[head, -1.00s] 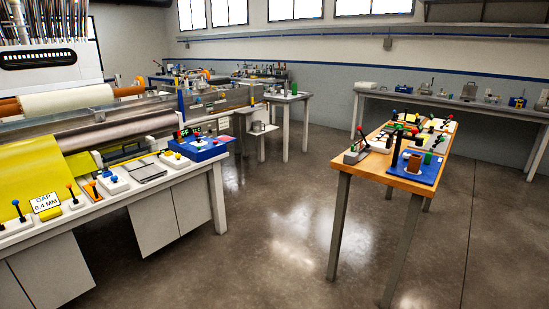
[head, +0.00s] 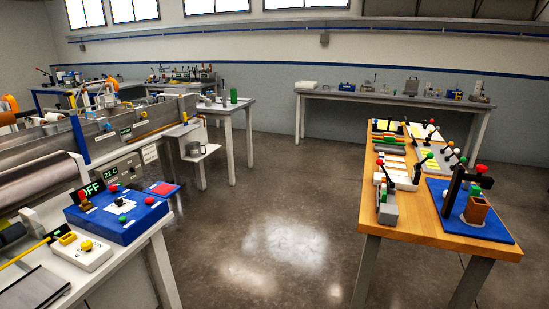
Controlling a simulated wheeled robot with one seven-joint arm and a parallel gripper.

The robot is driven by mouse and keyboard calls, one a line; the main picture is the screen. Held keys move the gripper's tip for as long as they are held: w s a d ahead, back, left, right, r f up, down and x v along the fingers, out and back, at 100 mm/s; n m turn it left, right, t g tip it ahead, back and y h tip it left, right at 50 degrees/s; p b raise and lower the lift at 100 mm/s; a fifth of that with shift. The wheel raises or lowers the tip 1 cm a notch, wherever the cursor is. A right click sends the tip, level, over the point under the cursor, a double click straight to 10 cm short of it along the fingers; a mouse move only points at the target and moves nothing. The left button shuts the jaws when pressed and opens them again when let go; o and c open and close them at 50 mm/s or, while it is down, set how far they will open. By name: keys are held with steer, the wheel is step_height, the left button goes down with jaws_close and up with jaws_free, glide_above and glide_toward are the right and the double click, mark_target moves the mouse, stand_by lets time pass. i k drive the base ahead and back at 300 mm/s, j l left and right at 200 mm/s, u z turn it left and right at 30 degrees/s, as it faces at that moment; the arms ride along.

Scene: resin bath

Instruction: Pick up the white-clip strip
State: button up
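I cannot make out a white-clip strip for certain at this distance. Several pale and yellow strips or sheets (head: 388,141) lie on the wooden table (head: 402,235) at the right, partly hidden behind lever devices. My gripper is not in view in the head view.
A blue control box (head: 118,216) sits on the white bench at the left, beside a long bath machine (head: 110,133). A long grey table (head: 350,97) with small devices stands at the back wall. The floor (head: 275,225) between the bench and the wooden table is clear.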

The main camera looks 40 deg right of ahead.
mark_target(403, 173)
steer(key=i+j, duration=0.1)
steer(key=i, duration=0.65)
steer(key=i+j, duration=0.1)
steer(key=i, duration=0.7)
steer(key=i+l+z, duration=0.15)
steer(key=i+z, duration=0.25)
steer(key=i, duration=0.2)
steer(key=i+z, duration=0.35)
steer(key=i, duration=0.25)
steer(key=i+j+z, duration=0.25)
steer(key=i+z, duration=0.15)
steer(key=i, duration=0.2)
steer(key=i+z, duration=0.1)
steer(key=z, duration=0.65)
steer(key=i+j+z, duration=0.1)
steer(key=z, duration=0.3)
steer(key=i+z, duration=0.1)
steer(key=z, duration=0.3)
